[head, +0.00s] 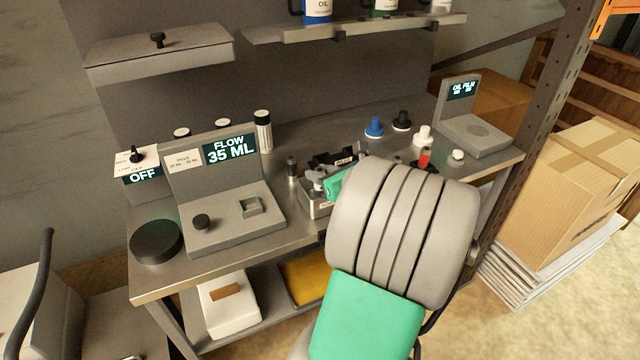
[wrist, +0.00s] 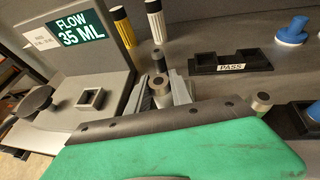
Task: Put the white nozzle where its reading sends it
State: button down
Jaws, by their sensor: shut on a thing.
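My gripper (wrist: 160,98) is shut on a pale, round-topped piece with a hole, which I take to be the white nozzle (wrist: 160,82). In the head view my arm mostly hides my gripper (head: 318,182), above the bench middle. The flow tester (head: 235,215) stands to its left. Its display (head: 230,149) reads FLOW 35 ML, and a PASS card (head: 183,161) beside it has small print I cannot read surely. The tester's square socket (head: 250,206) looks empty and also shows in the wrist view (wrist: 90,98). A black rack marked PASS (wrist: 231,67) lies right of my gripper.
Blue (head: 374,127), black (head: 401,121) and white (head: 423,136) pieces stand at the back right, near the oil film tester (head: 475,135). A switch box (head: 143,177) reads OFF. A black disc (head: 155,241) lies front left.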

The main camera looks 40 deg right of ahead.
jog(key=shift+f, duration=1.35)
jog(key=shift+f, duration=0.2)
jog(key=c, duration=1.4)
grip_release()
jog(key=shift+c, duration=0.2)
jog(key=shift+r, duration=0.15)
jog(key=v, duration=1.2)
jog(key=shift+p, duration=0.4)
jog(key=shift+r, duration=0.15)
